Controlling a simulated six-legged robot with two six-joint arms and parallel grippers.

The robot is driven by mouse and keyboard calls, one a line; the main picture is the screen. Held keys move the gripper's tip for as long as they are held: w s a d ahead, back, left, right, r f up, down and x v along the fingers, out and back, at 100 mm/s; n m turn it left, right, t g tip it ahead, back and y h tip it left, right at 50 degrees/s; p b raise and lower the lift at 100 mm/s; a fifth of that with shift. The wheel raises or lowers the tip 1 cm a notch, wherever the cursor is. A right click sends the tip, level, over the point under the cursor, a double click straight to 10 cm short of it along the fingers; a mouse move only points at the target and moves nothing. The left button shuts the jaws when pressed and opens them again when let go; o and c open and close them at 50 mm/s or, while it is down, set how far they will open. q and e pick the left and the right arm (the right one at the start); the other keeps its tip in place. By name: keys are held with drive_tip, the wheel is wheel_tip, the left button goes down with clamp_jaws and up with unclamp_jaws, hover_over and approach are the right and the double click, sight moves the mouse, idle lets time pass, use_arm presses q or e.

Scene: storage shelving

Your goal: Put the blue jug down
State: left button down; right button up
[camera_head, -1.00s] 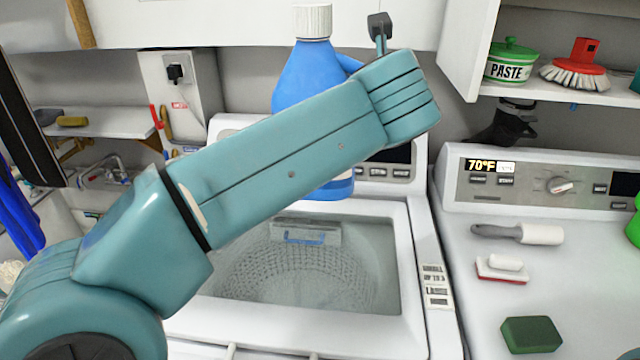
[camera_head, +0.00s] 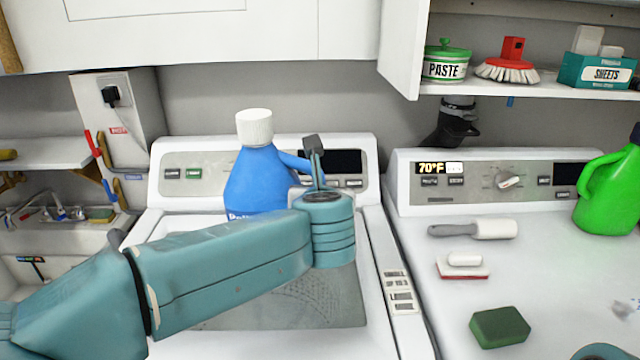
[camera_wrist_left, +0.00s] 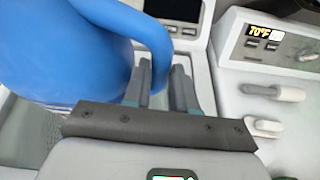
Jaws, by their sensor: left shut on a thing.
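The blue jug (camera_head: 258,182) with a white cap stands upright in the head view, in front of the left washer's control panel. My arm hides its base, so I cannot tell whether it touches anything. My left gripper (camera_head: 313,160) is at the jug's right side, shut on its handle. In the left wrist view the jug (camera_wrist_left: 60,50) fills the upper left, and its handle curves down to the fingers of my left gripper (camera_wrist_left: 162,75). My right gripper is not in view.
On the right machine (camera_head: 400,205) lie a lint roller (camera_head: 475,229), a small brush (camera_head: 463,265), a green sponge (camera_head: 500,327) and a green jug (camera_head: 608,190). A shelf (camera_head: 450,90) hangs above.

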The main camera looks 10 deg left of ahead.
use_arm(q)
wheel_tip(320, 180, down, 4)
drive_tip(key=shift+s+r+b, duration=0.1)
drive_tip(key=shift+r+b, duration=0.15)
drive_tip(key=shift+b, duration=0.25)
drive_tip(key=shift+a, duration=0.1)
drive_tip(key=c, duration=0.9)
unclamp_jaws()
drive_tip(key=shift+f, duration=0.25)
drive_tip(key=shift+s, duration=0.1)
